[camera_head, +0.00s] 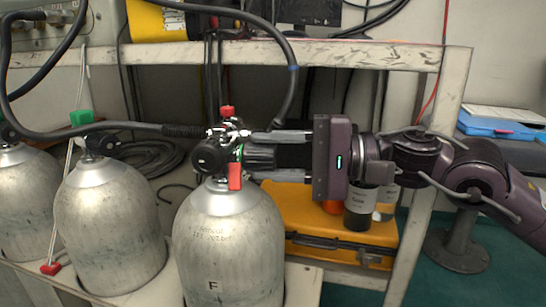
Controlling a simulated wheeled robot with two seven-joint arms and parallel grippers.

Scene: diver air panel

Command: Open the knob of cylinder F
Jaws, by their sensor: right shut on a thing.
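Cylinder F (226,235) is a silver tank with a black "F" on its front, upright at the bottom middle. Its valve on top carries a black round part (209,156) on the left and a dark knob with a green edge (259,157) on the right. My right gripper (257,157) comes in level from the right. Its two fingers are shut on that knob, one above and one below it. A red tag (235,177) hangs at the valve, and a red cap (227,112) is on top. My left gripper is out of view.
Two more silver cylinders (108,225) (22,200) stand to the left. A black hose (120,128) runs to the valve, and another arches overhead. A metal frame (440,100), a yellow case (310,215) and bottles (359,205) are behind my right arm.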

